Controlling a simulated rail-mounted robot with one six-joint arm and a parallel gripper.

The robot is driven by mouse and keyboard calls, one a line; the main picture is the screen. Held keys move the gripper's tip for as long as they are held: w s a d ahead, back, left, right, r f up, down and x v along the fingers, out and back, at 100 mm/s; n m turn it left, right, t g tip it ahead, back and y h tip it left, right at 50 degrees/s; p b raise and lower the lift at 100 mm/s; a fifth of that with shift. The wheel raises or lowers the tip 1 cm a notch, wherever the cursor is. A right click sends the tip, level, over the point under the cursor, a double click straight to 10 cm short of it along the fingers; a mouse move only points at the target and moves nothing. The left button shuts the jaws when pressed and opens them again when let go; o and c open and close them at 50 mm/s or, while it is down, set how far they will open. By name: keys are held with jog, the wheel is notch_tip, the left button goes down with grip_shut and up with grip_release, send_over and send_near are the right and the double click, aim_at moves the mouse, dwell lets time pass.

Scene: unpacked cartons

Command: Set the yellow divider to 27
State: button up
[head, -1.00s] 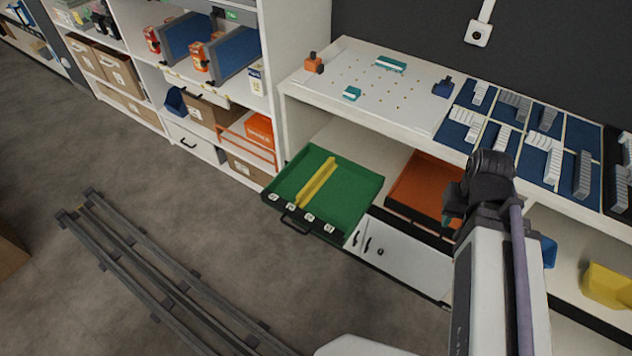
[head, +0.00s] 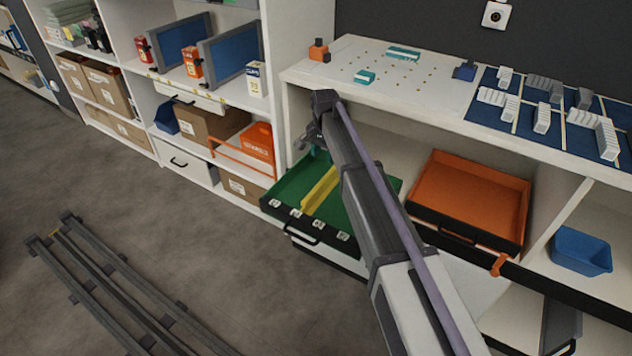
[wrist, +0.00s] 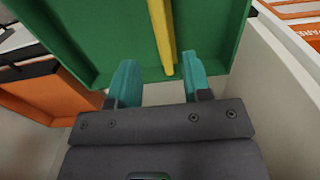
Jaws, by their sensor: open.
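The yellow divider (head: 321,189) stands in the green drawer (head: 285,187), which is pulled out. In the head view its front end lies near the second label from the left (head: 296,213); the label figures are too small to read. My gripper (wrist: 160,83) is open and empty, its teal fingertips pointing toward the drawer. In the wrist view the divider (wrist: 162,38) shows in line with the gap between the fingertips, beyond them, with no contact visible. In the head view my gripper is over the drawer's back part, and my arm covers the drawer's right part.
An orange drawer (head: 425,188) is open to the right. The white worktop (head: 440,108) overhangs behind, with a pegboard and grey blocks on blue mats. A white shelf unit with cartons stands at left. A blue bin (head: 582,252) sits at right.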

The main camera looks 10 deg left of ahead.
aim_at(323, 179)
notch_tip(323, 179, down, 11)
jog(key=b, duration=1)
jog(key=shift+r, duration=0.2)
grip_shut()
